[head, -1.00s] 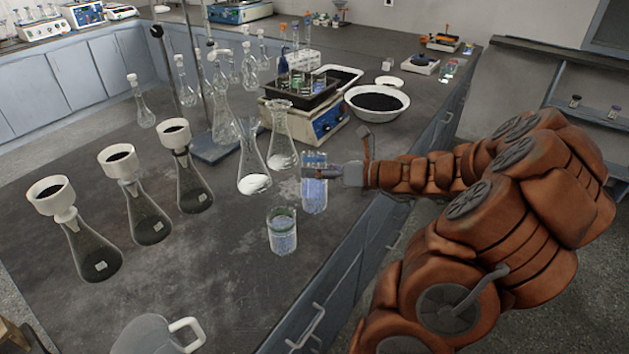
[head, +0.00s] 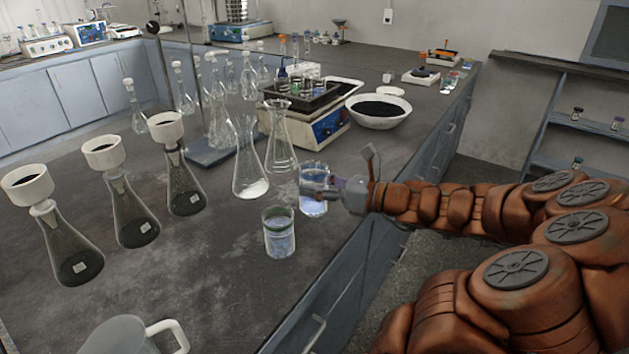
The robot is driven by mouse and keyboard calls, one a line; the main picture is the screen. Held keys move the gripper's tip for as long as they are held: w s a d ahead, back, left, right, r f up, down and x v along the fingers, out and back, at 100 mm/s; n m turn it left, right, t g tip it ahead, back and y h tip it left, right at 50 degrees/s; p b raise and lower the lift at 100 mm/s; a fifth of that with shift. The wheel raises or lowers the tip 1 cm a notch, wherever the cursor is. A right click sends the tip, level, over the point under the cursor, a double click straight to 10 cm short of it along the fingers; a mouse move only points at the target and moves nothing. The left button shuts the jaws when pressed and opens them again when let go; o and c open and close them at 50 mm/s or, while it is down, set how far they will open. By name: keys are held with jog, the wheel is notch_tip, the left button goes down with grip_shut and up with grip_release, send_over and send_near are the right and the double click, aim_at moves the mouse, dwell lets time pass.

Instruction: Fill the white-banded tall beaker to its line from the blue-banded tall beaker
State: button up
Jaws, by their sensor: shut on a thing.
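My gripper (head: 326,188) is shut on a tall clear beaker (head: 314,206) near the bench's right edge. The beaker looks bluish, and its band is partly covered by the fingers. It looks close to upright, and I cannot tell whether its base touches the bench. A second beaker (head: 279,240) with a green band and bluish contents stands upright in front of it, to the left, apart from the gripper. I cannot make out a white-banded beaker.
Conical flasks (head: 249,170) stand just behind the held beaker. Three funnel-topped dark flasks (head: 134,225) line the left. A shaker (head: 325,128) and a white bowl of dark grains (head: 377,110) are behind. A jug (head: 118,338) stands in front. The middle front bench is clear.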

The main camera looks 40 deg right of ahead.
aim_at(324, 208)
jog(key=shift+n+t, duration=0.3)
jog(key=shift+n, duration=0.4)
jog(key=shift+s+a+f+b, duration=0.15)
jog(key=shift+s+f+b, duration=0.05)
jog(key=shift+f+b, duration=1.15)
jog(key=shift+s+a+f+b, duration=0.1)
jog(key=shift+s+f+b, duration=0.05)
jog(key=shift+f+b, duration=1.15)
